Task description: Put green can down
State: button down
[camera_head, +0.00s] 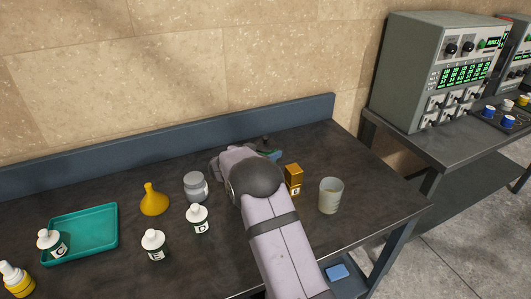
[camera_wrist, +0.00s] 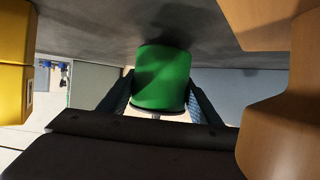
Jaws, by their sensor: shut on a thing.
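The green can (camera_wrist: 162,78) sits between the two dark fingers of my gripper (camera_wrist: 160,95) in the wrist view, and the gripper is shut on it. The can's far end is close to the dark tabletop (camera_wrist: 90,22), with a shadow there. I cannot tell whether it touches. In the head view my arm hides most of the gripper and can. Only a small green-blue patch shows past the arm, near the back of the table.
An orange box (camera_head: 293,173) and a cloudy beaker (camera_head: 330,195) stand right of my arm. A teal tray (camera_head: 100,225) holds bottle C (camera_head: 52,244).

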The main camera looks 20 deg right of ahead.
jog(key=shift+f, duration=0.2)
jog(key=c, duration=0.6)
grip_release()
jog(key=shift+f, duration=0.15)
jog(key=shift+a+r, duration=0.1)
jog(key=shift+r, duration=0.15)
jog(key=b+v, duration=0.1)
jog(key=v, duration=1)
jog(key=shift+s+a, duration=0.25)
jog(key=shift+s, duration=0.15)
jog(key=shift+r, duration=0.1)
